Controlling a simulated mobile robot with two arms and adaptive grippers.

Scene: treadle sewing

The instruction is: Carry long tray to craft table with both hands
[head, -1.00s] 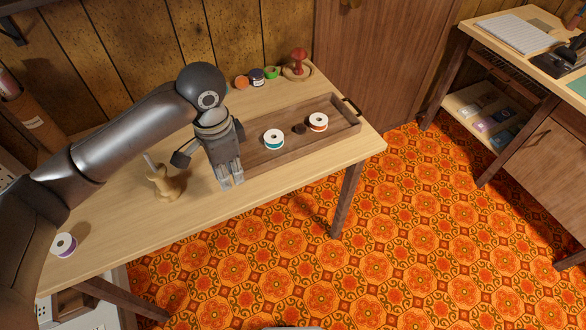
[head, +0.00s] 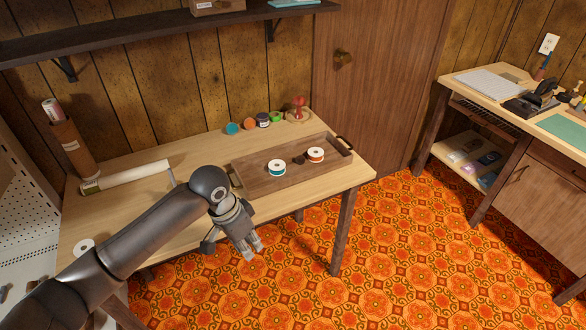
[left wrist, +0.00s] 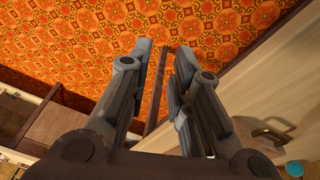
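The long tray (head: 254,182) is a shallow dark wooden tray lying flat on a light wooden table (head: 193,238). It has a dark handle at its far right end and another (head: 235,176) at its left end, partly hidden by my arm. A teal-and-white spool (head: 277,168), an orange-and-white spool (head: 315,154) and a small dark item stand in it. My left gripper (head: 250,252) is empty, in front of the tray's left end, over the table's front edge, apart from the tray. In the left wrist view its fingers (left wrist: 162,58) are spread; a brass-coloured handle (left wrist: 270,130) shows at right. My right gripper is out of view.
Several small round jars (head: 249,124) and a red pincushion-like item (head: 299,108) stand behind the tray. A paper roll (head: 130,176) lies at left.

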